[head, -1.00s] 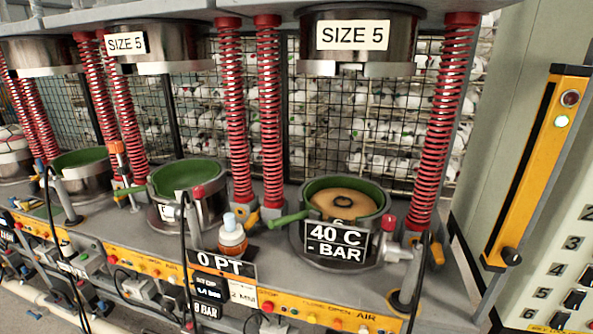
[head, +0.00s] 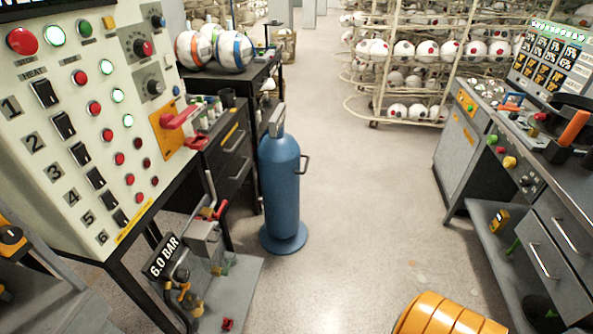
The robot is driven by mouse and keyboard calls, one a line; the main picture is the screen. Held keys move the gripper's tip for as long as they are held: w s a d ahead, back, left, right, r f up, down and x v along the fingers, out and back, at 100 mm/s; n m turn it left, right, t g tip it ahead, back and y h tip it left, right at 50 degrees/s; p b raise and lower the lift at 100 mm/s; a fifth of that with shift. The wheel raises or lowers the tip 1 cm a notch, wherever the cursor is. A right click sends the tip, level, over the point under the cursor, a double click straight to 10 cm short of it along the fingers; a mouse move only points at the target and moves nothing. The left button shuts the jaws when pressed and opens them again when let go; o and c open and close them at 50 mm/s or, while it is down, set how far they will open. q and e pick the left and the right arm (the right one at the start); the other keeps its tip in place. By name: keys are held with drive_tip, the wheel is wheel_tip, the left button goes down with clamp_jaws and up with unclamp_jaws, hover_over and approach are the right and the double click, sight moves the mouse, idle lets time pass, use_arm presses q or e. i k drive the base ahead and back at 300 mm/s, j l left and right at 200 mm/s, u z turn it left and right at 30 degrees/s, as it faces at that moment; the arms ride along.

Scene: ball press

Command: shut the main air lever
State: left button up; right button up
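An air unit with a "6.0 BAR" sign (head: 163,257) stands low at the left, on a grey plate beside the control cabinet. A grey box (head: 203,238) is on it, with a small red handle (head: 219,210) and a thin upright grey lever next to it. A larger red lever (head: 182,117) sticks out to the right from an orange plate on the cabinet's side. No label shows which of these is the main air lever.
The control cabinet (head: 75,115) fills the left. A blue cylinder (head: 280,185) stands on the floor right of the air unit. A dark drawer bench (head: 235,130) with balls is behind. A grey workbench (head: 545,225) is at right.

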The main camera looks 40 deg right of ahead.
sight(224, 202)
drive_tip(key=z, duration=0.75)
